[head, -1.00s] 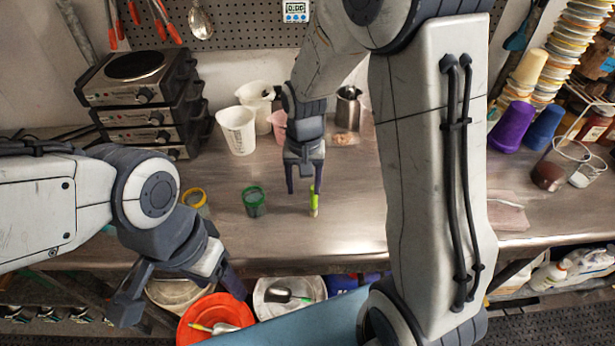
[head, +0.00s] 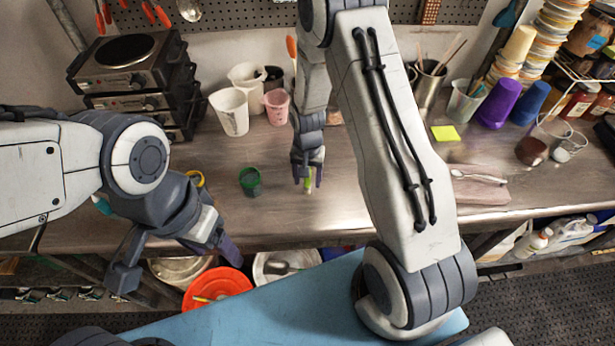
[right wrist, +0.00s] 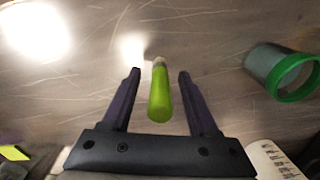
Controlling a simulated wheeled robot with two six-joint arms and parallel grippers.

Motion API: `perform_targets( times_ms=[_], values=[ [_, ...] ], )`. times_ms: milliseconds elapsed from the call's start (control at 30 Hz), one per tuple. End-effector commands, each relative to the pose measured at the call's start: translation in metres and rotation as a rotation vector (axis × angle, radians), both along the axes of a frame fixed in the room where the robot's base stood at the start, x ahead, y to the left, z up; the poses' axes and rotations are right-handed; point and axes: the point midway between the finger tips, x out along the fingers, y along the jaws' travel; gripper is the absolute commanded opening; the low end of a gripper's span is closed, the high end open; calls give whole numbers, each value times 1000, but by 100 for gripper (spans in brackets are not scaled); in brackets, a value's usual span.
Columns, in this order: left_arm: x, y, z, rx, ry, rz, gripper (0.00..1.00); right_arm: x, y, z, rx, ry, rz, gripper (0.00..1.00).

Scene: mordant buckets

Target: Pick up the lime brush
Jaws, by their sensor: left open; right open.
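The lime brush (head: 308,185) stands upright on the metal table, mostly hidden by my right gripper (head: 308,183) in the head view. In the right wrist view the lime brush (right wrist: 160,92) shows its rounded green handle between the two dark fingers of my right gripper (right wrist: 158,78). The fingers are open, with a gap on both sides of the brush. My left gripper (head: 172,262) is open and empty in front of the table edge, above the buckets at the lower left.
A green-rimmed cup (head: 250,182) stands left of the brush; it also shows in the right wrist view (right wrist: 283,72). White cups (head: 231,112) and a pink cup (head: 277,106) stand behind. An orange bucket (head: 215,288) is below the table front.

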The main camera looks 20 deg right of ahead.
Motion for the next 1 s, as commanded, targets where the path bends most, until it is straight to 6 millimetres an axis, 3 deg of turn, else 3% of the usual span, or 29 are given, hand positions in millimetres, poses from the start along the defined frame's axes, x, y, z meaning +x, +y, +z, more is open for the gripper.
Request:
perform_targets(
  times_ms=[333, 367, 500, 533, 1000],
  values=[
    [0, 0, 3, 0, 0, -1, 68, 0, 0, -10, 0, -1, 1, 60],
    [0, 0, 3, 0, 0, -1, 68, 0, 0, -10, 0, -1, 1, 56],
    [0, 0, 3, 0, 0, -1, 68, 0, 0, -10, -1, -1, 1, 3],
    [0, 0, 3, 0, 0, -1, 68, 0, 0, -10, -1, -1, 1, 0],
    [0, 0, -1, 0, 0, -1, 68, 1, 0, -4, 0, -2, 1, 0]
  ],
)
